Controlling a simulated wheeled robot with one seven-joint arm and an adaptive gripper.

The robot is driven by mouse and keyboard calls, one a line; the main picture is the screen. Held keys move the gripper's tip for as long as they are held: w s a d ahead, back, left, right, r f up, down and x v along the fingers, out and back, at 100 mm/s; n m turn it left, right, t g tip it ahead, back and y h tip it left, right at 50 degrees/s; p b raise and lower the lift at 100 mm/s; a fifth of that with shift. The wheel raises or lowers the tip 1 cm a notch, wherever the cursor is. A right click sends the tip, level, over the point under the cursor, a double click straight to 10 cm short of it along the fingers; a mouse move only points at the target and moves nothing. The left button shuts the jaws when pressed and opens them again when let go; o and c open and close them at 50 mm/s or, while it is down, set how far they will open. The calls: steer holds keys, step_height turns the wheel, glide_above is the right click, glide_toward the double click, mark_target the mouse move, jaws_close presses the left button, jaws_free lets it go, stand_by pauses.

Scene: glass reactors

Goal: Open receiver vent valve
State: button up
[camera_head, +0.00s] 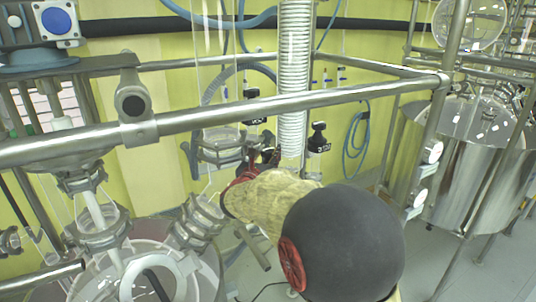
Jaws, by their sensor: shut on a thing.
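My gripper (262,157) is at the centre, at the end of my arm, beside the glass column. It is shut on a small dark valve part that its fingers largely hide. Just above it is a black valve knob (252,94) with a black label (255,120). Another black valve knob (318,136) with a label stands to the right, apart from my gripper. The labels are too small to read surely, so I cannot tell which is the receiver vent valve. The turn of the held part is hidden.
A steel rail (300,100) crosses in front of the valves, above my arm. A ribbed glass condenser (294,60) stands behind it. A glass vessel lid with clamped necks (195,222) is at lower left. Steel tanks (485,165) stand at right. Blue hose (356,140) hangs on the wall.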

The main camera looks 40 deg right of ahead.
steer(key=shift+f+n+t+y+b, duration=0.35)
steer(key=shift+n+t+y+b, duration=0.45)
steer(key=shift+b, duration=3.55)
steer(key=n+t+y+b, duration=0.2)
steer(key=t+b, duration=0.1)
steer(key=b, duration=1)
steer(key=shift+y, duration=0.3)
steer(key=n+y+b, duration=0.1)
steer(key=b, duration=0.3)
steer(key=shift+r+t, duration=0.2)
steer(key=shift+t, duration=0.2)
steer(key=n+t+y+b, duration=0.1)
steer(key=n+y+b, duration=0.1)
steer(key=b, duration=0.3)
steer(key=shift+d, duration=0.1)
